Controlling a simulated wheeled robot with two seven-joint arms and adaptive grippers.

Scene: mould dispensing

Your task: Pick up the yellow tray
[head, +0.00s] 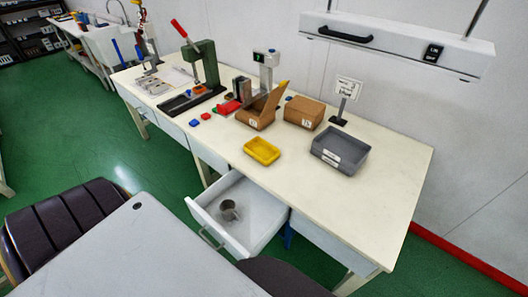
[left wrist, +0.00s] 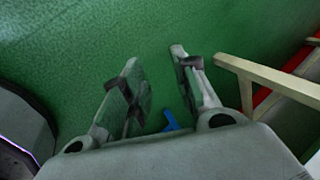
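The yellow tray (head: 262,151) is a small, shallow, empty-looking tray. It lies on the cream workbench (head: 385,190), close to its front edge, above the open drawer. My left gripper (left wrist: 155,75) shows only in the left wrist view. Its two fingers are spread apart with green floor between them, and it holds nothing. The yellow tray is not in the left wrist view. Neither gripper is visible in the head view.
A grey bin (head: 340,150) stands right of the tray, with cardboard boxes (head: 304,113) behind. A green press (head: 203,65) stands further left. The open white drawer (head: 262,215) holds a metal cup (head: 229,210) and juts out in front.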

